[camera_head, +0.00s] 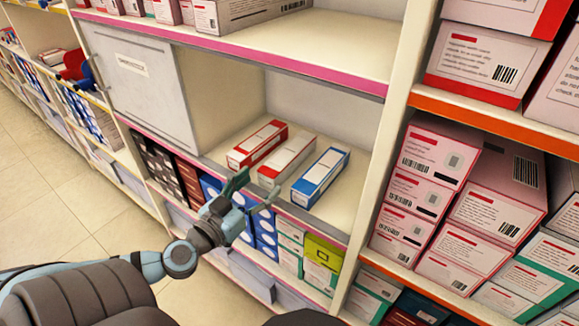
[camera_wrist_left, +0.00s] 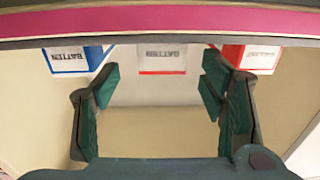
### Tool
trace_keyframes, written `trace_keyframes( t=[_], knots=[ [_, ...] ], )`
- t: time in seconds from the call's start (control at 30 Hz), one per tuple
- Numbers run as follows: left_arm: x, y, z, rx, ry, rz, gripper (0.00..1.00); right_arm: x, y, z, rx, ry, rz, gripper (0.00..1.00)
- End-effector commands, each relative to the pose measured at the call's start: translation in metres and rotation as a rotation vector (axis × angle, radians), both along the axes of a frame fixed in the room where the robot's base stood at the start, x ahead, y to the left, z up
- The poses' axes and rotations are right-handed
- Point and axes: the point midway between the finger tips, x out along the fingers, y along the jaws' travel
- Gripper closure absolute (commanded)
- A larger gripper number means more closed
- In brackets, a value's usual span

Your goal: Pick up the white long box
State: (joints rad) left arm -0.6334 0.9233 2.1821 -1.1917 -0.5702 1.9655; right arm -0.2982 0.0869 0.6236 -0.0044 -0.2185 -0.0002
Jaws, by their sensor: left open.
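The white long box (camera_head: 287,161) has a red edge and lies in the middle of three long boxes on the open shelf. Its end face (camera_wrist_left: 162,58) shows at the top centre in the left wrist view, between my fingertips' lines. My left gripper (camera_head: 254,188) is open and empty in front of the shelf edge, close to the box's near end and apart from it. Its two green fingers (camera_wrist_left: 160,86) are spread wide in the left wrist view. My right gripper is not in view.
A red box (camera_head: 257,145) lies left of the white one and a blue box (camera_head: 320,177) lies right of it, with small gaps. A grey cabinet door (camera_head: 143,87) closes the left section. A pink-edged shelf (camera_head: 235,50) runs above. Bare shelf lies behind the boxes.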

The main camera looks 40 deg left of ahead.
Motion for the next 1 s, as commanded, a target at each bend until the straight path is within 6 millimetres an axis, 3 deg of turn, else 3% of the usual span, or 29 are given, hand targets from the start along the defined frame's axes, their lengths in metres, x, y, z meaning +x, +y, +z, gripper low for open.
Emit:
trace_keyframes(
  t=[0.1,0.33,0.53,0.8,1.0],
  knots=[
    [0.026,0.002,0.001,-0.004,-0.006,0.002,0.35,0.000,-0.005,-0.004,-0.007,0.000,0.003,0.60],
    [0.053,0.003,0.002,-0.001,-0.001,0.002,0.35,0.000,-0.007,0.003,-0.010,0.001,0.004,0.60],
    [0.091,0.008,0.008,-0.005,0.000,0.005,0.35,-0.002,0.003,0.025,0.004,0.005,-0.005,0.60],
    [0.099,0.007,0.002,0.000,0.001,-0.001,0.35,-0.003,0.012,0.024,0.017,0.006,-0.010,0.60],
    [0.099,0.007,0.001,0.000,0.002,0.000,0.67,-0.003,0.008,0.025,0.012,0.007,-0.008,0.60]
  ],
)
